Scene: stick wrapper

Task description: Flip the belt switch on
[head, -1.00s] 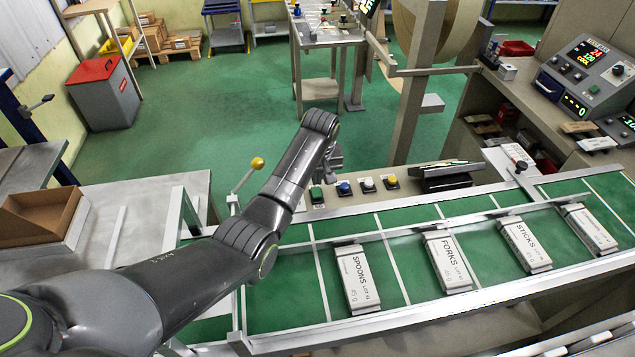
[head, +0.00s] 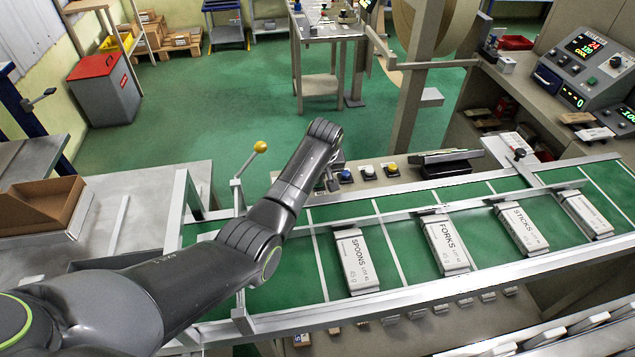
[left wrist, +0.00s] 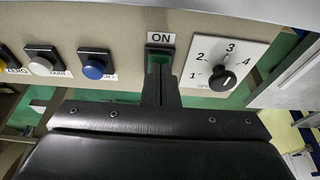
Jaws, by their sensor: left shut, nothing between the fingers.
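The belt switch (left wrist: 157,57) is a small green rocker in a dark frame, under a white ON label (left wrist: 161,39) in the left wrist view. My left gripper (left wrist: 160,88) is shut and empty, its fingertips right at the lower part of the switch. I cannot tell whether they touch it. In the head view my left gripper (head: 328,184) is at the left end of the button row and hides the switch. Which way the rocker is tipped is unclear. My right gripper is not in view.
Blue (left wrist: 93,69) and white (left wrist: 41,65) buttons sit left of the switch in the left wrist view. A numbered dial (left wrist: 226,79) sits to its right. The green belt (head: 295,275) carries several boxes. A yellow-knobbed lever (head: 260,147) stands beside my left arm.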

